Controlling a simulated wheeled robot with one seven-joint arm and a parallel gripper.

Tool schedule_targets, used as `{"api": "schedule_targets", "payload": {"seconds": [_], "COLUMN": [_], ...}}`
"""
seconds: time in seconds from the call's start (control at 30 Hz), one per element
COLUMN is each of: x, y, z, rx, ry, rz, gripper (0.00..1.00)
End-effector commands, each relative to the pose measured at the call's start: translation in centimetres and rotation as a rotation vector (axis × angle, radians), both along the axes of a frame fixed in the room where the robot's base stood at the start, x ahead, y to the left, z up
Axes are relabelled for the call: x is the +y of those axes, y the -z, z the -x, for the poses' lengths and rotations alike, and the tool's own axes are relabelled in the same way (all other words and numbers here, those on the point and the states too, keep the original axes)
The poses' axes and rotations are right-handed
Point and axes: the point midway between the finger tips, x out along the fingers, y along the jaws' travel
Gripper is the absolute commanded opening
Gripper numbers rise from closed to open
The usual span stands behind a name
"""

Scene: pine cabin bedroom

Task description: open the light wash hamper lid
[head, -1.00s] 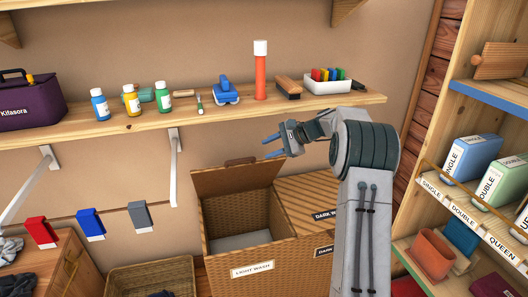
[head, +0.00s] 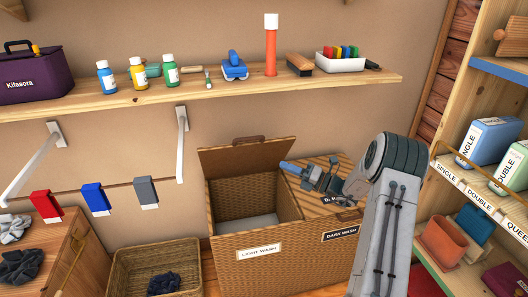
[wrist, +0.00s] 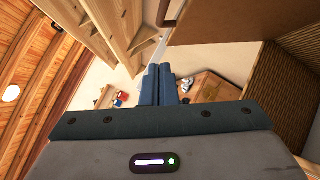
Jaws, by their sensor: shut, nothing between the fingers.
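The wicker hamper (head: 285,255) stands below the shelf, with a "LIGHT WASH" label (head: 259,251) on its left front and a "DARK WASH" label (head: 341,234) on its right. The light wash lid (head: 245,160) is raised, tilted up at the back, and its compartment shows open and looks empty. The dark wash lid (head: 335,207) is closed. My gripper (head: 287,166) is shut and empty, above the dark wash side, just right of the raised lid. In the wrist view its blue fingers (wrist: 157,85) are together.
A wall shelf (head: 200,90) with bottles, brushes and a red cylinder (head: 270,48) runs above the hamper. A basket (head: 155,270) with dark cloth stands to the left. A shelf unit with labelled boxes (head: 489,140) stands at the right.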

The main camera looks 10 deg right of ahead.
Motion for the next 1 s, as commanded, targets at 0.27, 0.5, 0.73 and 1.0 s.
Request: {"api": "schedule_targets", "payload": {"seconds": [0.27, 0.5, 0.73, 1.0], "x": [-0.9, 1.9, 5.7, 6.4], "y": [1.2, 0.0, -1.4, -2.7], "z": [0.5, -1.8, -4.9, -8.2], "rx": [0.144, 0.142, 0.142, 0.141], "ry": [0.032, 0.028, 0.027, 0.030], "rz": [-0.226, -0.222, -0.221, -0.220], "gripper": [0.00, 0.00, 0.00, 0.00]}}
